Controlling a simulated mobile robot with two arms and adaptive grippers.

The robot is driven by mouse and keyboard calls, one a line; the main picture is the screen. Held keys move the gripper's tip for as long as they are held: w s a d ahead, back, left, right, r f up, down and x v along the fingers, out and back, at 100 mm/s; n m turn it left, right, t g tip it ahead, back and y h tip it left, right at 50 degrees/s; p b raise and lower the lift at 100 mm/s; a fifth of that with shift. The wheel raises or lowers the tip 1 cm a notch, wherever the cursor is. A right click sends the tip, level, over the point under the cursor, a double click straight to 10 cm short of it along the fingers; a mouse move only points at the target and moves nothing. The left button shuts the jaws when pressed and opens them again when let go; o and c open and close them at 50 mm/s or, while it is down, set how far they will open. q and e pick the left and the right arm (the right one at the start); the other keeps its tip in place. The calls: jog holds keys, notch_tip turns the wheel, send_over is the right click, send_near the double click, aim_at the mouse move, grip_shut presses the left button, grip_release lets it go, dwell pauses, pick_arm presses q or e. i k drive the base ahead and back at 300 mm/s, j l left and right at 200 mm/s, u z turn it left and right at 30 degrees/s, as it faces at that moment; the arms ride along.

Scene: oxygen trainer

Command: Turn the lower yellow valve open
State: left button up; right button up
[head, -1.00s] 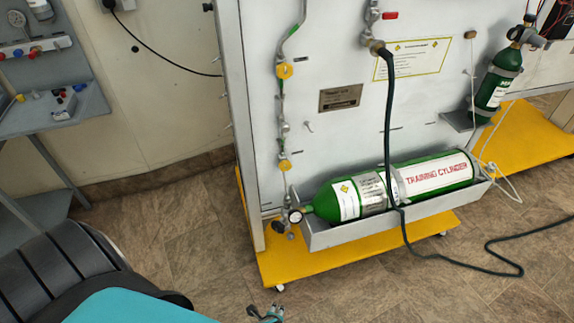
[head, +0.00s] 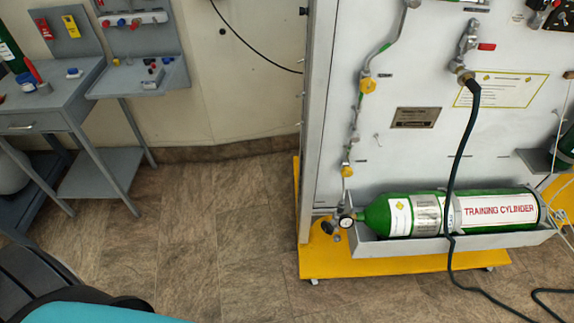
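The lower yellow valve (head: 347,170) is a small round yellow knob on the thin vertical pipe at the left side of the white panel. The upper yellow valve (head: 367,86) sits higher on the same pipe run. Below the lower valve, a round pressure gauge (head: 346,222) sits at the neck of the green training cylinder (head: 480,212). The lower valve is unobstructed, but its open or closed position cannot be told from here. Neither of my grippers shows in the head view now.
The cylinder lies in a grey tray (head: 455,243) above a yellow base (head: 390,262). A dark hose (head: 462,150) hangs in front of the cylinder and onto the floor. A grey workbench (head: 45,115) stands at the left. The floor (head: 220,230) left of the panel is clear.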

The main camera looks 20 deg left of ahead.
aim_at(347, 171)
jog(key=i+l+u, duration=0.15)
jog(key=u, duration=0.3)
jog(key=i+l+u, duration=0.1)
jog(key=l+u, duration=1.05)
jog(key=u, duration=0.15)
jog(key=i, duration=0.05)
